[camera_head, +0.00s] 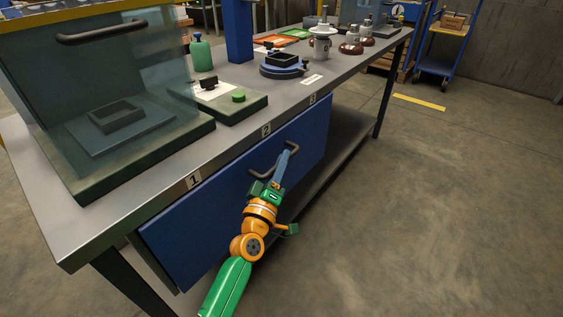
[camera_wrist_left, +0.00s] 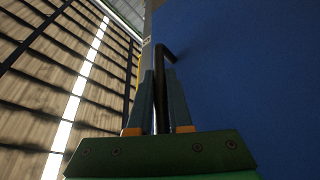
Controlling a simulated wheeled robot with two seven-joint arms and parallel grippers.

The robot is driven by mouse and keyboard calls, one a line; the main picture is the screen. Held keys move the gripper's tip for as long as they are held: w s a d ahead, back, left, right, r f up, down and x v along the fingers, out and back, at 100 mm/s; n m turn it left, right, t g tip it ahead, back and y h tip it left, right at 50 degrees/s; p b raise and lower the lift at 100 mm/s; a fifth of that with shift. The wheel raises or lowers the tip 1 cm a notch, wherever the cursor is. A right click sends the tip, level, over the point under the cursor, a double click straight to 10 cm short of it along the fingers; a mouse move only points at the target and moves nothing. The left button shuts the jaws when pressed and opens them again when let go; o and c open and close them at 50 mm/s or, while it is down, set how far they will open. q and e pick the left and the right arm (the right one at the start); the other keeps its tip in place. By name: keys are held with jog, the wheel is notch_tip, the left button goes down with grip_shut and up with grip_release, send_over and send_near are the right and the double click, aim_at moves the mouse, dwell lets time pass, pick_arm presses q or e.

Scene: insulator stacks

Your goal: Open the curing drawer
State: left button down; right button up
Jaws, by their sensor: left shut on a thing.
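The curing drawer (camera_head: 210,215) is a wide blue front panel under the workbench, below the number labels. A dark bar handle (camera_head: 255,172) is fixed to its front. My left gripper (camera_head: 286,158) reaches up to the panel from below and is shut on the handle. In the left wrist view, the handle (camera_wrist_left: 162,55) runs between the two fingers of my left gripper (camera_wrist_left: 161,90), beside the blue panel (camera_wrist_left: 240,70). The drawer front lies close below the bench edge; I cannot tell whether there is a gap behind it. My right gripper is not in view.
The grey workbench (camera_head: 150,185) carries a clear-walled box (camera_head: 100,100), a green bottle (camera_head: 201,53), a green-button panel (camera_head: 238,97), a round blue fixture (camera_head: 284,66) and insulator parts (camera_head: 321,42). A lower shelf (camera_head: 345,135) lies beneath. The floor (camera_head: 430,200) at right is clear.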

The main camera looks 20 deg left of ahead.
pick_arm(q)
jog(key=shift+f, duration=0.1)
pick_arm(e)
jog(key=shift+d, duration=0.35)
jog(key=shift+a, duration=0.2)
